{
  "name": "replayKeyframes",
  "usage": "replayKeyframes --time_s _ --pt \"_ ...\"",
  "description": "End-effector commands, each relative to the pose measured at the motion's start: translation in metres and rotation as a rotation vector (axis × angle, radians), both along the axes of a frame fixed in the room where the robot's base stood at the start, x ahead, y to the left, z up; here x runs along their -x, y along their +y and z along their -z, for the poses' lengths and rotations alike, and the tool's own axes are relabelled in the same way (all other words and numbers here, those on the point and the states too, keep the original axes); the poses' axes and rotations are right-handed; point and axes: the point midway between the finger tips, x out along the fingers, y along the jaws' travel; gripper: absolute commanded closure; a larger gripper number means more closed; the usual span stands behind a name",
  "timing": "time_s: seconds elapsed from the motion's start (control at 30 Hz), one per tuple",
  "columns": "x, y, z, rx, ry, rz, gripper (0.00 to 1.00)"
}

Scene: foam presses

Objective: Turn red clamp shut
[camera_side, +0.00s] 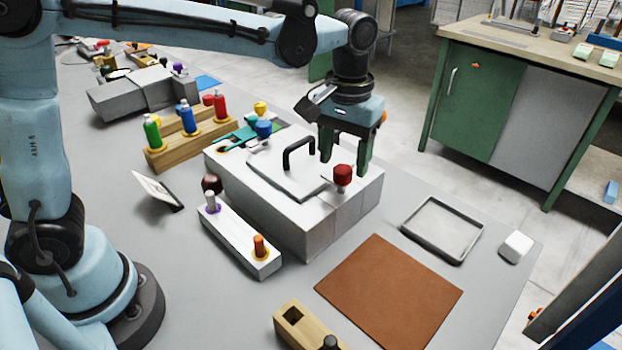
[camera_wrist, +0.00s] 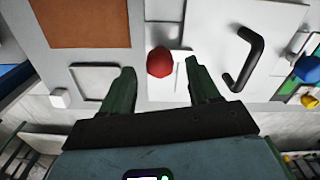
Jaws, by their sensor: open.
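The red clamp (camera_side: 342,175) is a small red knob on the near right part of the white press box (camera_side: 270,210). In the wrist view the red clamp (camera_wrist: 160,62) shows between and a little beyond the two green fingers. My gripper (camera_side: 345,165) is open and empty, with its fingers pointing down just behind the red clamp in the side view. In the wrist view my gripper (camera_wrist: 160,80) has one finger on each side of the knob. I cannot tell whether either finger touches it. A blue clamp knob (camera_side: 263,128) stands at the far side of the press lid (camera_side: 272,170).
A black handle (camera_side: 298,152) rises from the lid beside my gripper. A white block with pegs (camera_side: 240,240) stands in front. A brown mat (camera_side: 388,292), a grey tray (camera_side: 442,228) and a white cube (camera_side: 516,247) lie at right. A wooden rack (camera_side: 190,138) holds coloured bottles.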

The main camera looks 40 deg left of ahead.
Motion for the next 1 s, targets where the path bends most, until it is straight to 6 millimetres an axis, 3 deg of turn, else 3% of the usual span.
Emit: replayKeyframes --time_s 0.5,0.7,1.0 --pt "0.001 0.000 -0.086 0.000 0.000 0.000 0.39" --pt "0.000 0.000 -0.103 0.000 0.001 0.000 0.39" --pt "0.000 0.000 -0.108 0.000 0.000 0.000 0.39"
